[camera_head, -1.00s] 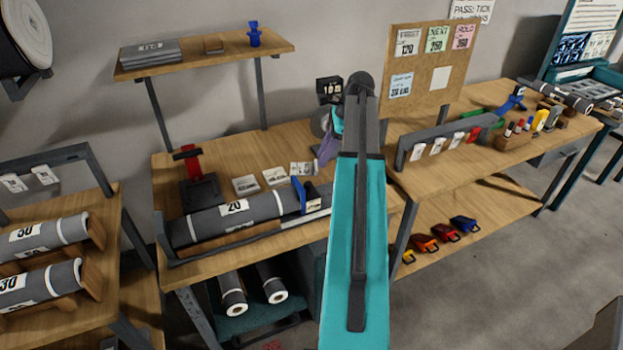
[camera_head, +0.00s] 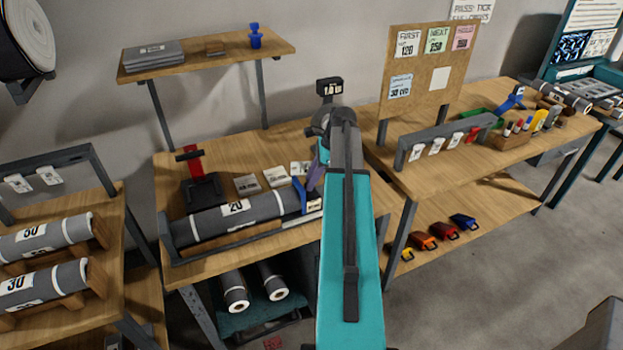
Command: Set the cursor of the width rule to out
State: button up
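My gripper (camera_head: 314,180) points down just right of the blue piece, with one purple-grey finger showing. My teal arm hides the rest of the gripper and the rule's far right end. I cannot tell whether the finger touches the blue piece, or whether the gripper is open or shut.
A red and black tool (camera_head: 197,175) and several pale cards (camera_head: 276,177) lie behind the roll. A small dark display (camera_head: 329,87) stands at the bench's back. A right-hand bench (camera_head: 455,150) carries a grey rail (camera_head: 450,138). The bench's back middle is clear.

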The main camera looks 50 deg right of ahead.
jog(key=shift+w+a+f, duration=0.1)
jog(key=shift+a+f, duration=0.05)
jog(key=shift+f, duration=0.2)
grip_shut()
jog(key=shift+w, duration=0.1)
